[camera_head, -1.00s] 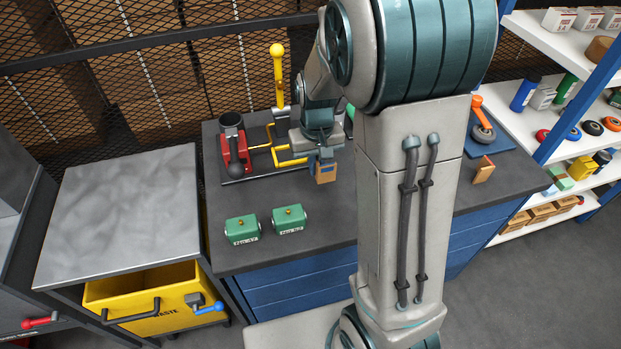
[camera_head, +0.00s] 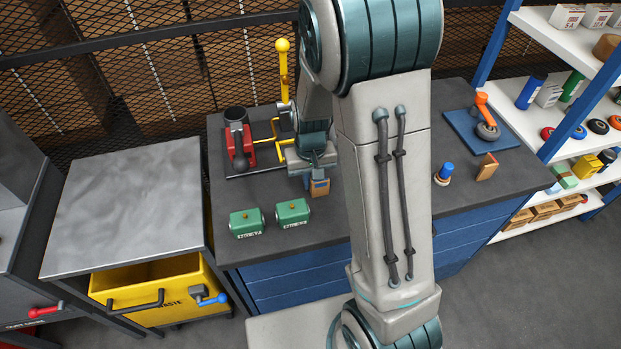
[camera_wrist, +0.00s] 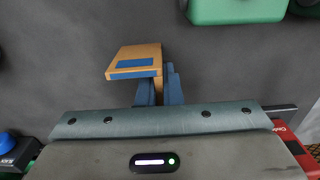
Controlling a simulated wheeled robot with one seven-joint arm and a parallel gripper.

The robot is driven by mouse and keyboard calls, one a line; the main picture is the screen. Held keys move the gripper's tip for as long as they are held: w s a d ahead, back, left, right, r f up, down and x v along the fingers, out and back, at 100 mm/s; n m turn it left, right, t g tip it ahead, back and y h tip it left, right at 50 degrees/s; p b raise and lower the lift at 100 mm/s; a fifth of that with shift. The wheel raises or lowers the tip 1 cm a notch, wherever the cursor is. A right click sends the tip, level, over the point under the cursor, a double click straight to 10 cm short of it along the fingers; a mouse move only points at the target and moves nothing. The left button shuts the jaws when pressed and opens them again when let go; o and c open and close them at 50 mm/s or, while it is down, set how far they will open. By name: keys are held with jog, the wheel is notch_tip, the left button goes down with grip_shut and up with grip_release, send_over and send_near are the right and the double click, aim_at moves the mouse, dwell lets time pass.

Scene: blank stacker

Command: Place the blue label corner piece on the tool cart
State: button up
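The orange-brown corner piece (camera_head: 320,188) with a blue label is in my gripper over the dark workbench (camera_head: 330,230). In the wrist view the corner piece (camera_wrist: 138,62) shows its blue label on top, and an upright wall sits between the two blue fingers. My gripper (camera_wrist: 159,88) is shut on that wall; it also shows in the head view (camera_head: 312,180). The gap below the piece cannot be judged. A grey metal-topped cart (camera_head: 125,210), apparently the tool cart, stands at the left with its top bare.
Two green boxes (camera_head: 247,223) (camera_head: 292,212) lie on the bench just left of my gripper. A red vise-like tool (camera_head: 240,150) and yellow lever (camera_head: 282,65) stand behind. A yellow waste bin (camera_head: 150,290) sits under the cart top. Another brown piece (camera_head: 487,167) lies right.

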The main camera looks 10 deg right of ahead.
jog(key=o, duration=0.4)
jog(key=shift+c, duration=0.2)
notch_tip(320, 180, up, 11)
jog(key=shift+r, duration=0.2)
jog(key=s+r+t, duration=0.1)
jog(key=s+r, duration=0.2)
jog(key=s, duration=0.4)
jog(key=s+d+r+t, duration=0.1)
jog(key=s+r+t, duration=0.1)
jog(key=s, duration=0.6)
jog(key=shift+s+d+r, duration=0.25)
jog(key=shift+d+r, duration=0.05)
jog(key=shift+r, duration=0.6)
